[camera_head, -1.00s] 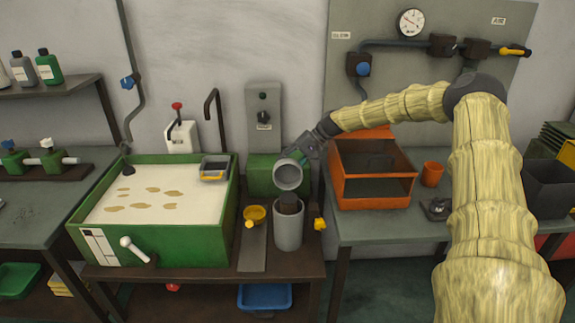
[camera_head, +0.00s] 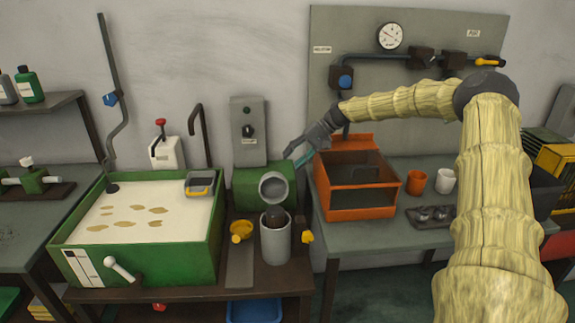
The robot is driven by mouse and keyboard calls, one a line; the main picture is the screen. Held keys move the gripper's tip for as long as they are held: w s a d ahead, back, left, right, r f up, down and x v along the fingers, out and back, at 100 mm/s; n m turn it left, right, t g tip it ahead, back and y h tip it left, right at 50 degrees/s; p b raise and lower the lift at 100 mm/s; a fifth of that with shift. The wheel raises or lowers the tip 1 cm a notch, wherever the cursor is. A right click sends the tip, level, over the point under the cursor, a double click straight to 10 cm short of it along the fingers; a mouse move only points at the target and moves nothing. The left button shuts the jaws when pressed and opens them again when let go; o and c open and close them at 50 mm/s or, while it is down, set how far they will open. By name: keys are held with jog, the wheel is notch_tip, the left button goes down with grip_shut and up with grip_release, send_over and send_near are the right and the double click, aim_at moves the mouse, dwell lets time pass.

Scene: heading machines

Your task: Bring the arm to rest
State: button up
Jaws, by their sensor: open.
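My arm reaches in from the right, bent at a dark elbow high in the view, with its forearm stretched to the left. My gripper (camera_head: 296,153) is open and holds nothing that I can see. It is in the air, above and right of the green machine (camera_head: 250,188) with the grey round mouth, and left of the orange box (camera_head: 360,212). It looks clear of both in the picture, though its exact height is hard to tell.
A green tank (camera_head: 140,262) of pale liquid stands at the left. A grey cylinder (camera_head: 275,243) stands below the machine mouth. An orange cup (camera_head: 417,182), a white cup (camera_head: 445,181) and a dark tray (camera_head: 430,222) lie right of the box. The wall panel (camera_head: 330,75) carries pipes and a gauge.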

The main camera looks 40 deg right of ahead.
jog(key=shift+s+d+r, duration=0.15)
jog(key=shift+d+r, duration=0.15)
jog(key=shift+d, duration=0.05)
dwell(0.4)
